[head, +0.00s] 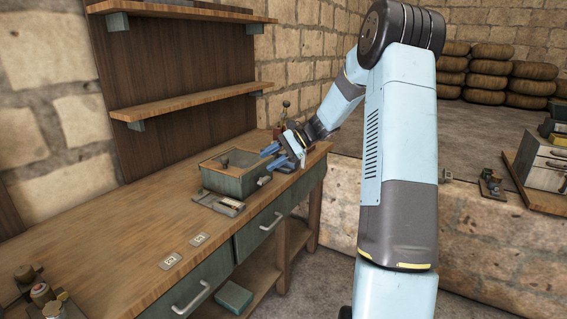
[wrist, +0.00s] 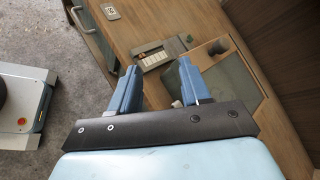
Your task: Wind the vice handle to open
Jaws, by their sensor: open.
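My gripper (head: 270,157) is over the far right part of the wooden workbench, beside a grey-green box, with its blue fingers pointing left. In the wrist view my gripper (wrist: 157,90) is open, with only bench top showing between the fingers. An upright rod with a dark knob (head: 285,104) stands just behind my gripper at the bench's far end. I cannot tell whether it belongs to the vice. No vice jaws or vice handle show clearly; my gripper and wrist cover part of that corner.
The grey-green box (head: 221,181) stands left of my gripper; it also shows in the wrist view (wrist: 187,78). Two cards (head: 171,261) lie nearer on the bench (head: 120,245). Shelves (head: 190,103) hang above. The bench's middle is mostly clear.

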